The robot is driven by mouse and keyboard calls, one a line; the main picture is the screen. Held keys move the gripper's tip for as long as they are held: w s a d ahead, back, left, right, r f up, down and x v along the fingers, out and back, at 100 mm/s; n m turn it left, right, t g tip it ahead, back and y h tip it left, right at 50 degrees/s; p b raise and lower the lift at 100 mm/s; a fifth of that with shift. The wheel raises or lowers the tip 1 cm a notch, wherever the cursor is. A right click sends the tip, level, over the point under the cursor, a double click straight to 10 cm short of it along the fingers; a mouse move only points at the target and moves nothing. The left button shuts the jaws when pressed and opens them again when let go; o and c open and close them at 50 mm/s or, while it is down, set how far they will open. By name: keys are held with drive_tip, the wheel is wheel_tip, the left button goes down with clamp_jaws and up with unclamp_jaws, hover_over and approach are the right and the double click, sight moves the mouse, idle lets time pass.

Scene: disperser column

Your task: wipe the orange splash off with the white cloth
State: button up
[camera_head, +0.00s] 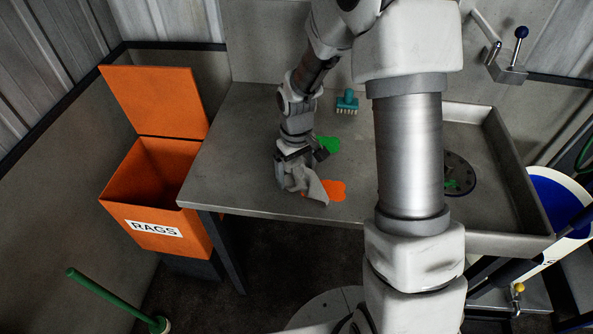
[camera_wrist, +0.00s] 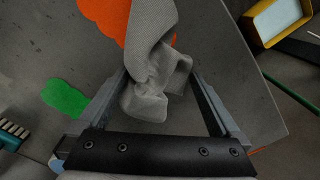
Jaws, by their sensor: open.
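The orange splash (camera_head: 330,190) lies flat on the grey bench top near its front edge; in the wrist view it (camera_wrist: 103,18) is at the top, partly covered by the cloth. The cloth (camera_head: 312,187) looks pale grey and crumpled. In the wrist view the cloth (camera_wrist: 152,60) runs from the splash down between my fingers. My gripper (camera_head: 293,172) is low over the bench at the splash's left. Its jaws (camera_wrist: 160,92) are open on either side of the cloth, with gaps beside it. Whether the cloth's lower end touches the bench is unclear.
A green splash (camera_head: 327,145) lies behind the orange one, with a teal brush (camera_head: 347,102) farther back. A sink basin (camera_head: 497,150) is at the right. An open orange RAGS bin (camera_head: 150,215) stands left of the bench. A green-handled tool (camera_head: 115,298) is on the floor.

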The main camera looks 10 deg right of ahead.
clamp_jaws()
idle(0.8)
drive_tip(key=shift+r, duration=0.2)
drive_tip(key=p, duration=0.2)
drive_tip(key=shift+r+p, duration=0.2)
drive_tip(key=shift+p, duration=0.2)
drive_tip(key=shift+p, duration=0.35)
